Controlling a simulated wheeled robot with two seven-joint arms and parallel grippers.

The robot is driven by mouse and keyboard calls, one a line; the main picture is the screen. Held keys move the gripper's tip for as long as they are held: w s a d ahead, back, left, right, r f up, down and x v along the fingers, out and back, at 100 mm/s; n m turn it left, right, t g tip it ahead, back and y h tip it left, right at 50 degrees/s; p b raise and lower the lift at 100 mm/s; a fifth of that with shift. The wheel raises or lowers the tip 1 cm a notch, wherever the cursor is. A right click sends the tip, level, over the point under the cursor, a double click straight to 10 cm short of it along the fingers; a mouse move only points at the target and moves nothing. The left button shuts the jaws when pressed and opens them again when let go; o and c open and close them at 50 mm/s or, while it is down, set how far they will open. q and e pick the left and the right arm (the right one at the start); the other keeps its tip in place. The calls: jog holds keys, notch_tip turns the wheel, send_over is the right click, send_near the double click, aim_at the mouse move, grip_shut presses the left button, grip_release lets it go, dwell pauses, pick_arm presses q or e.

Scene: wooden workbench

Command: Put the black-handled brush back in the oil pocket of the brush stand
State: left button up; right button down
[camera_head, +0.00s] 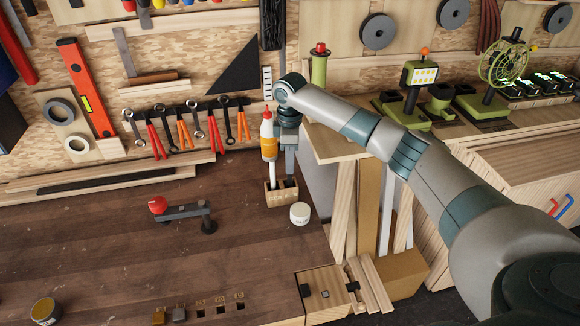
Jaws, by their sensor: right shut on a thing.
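The brush stand (283,198) is a small light wooden block with pockets, standing near the right rear of the workbench. My right gripper (290,172) points down just above the stand's right part. It is shut on the black-handled brush (291,183), of which only a small dark part shows between the fingers and the stand. I cannot tell whether the brush is inside a pocket or just above it. A white upright shape (272,176) rises from the stand's left part. The pocket markings are too small to read. My left gripper is not in view.
A white bottle with a red tip and orange label (268,138) shows close left of my right gripper. A white lidded jar (300,213) stands right of the stand. A red-knobbed dark tool (183,211) lies to the left. The middle of the bench is clear.

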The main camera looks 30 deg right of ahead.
jog(key=shift+f+p, duration=0.35)
jog(key=shift+f, duration=0.95)
jog(key=c, duration=1.8)
grip_release()
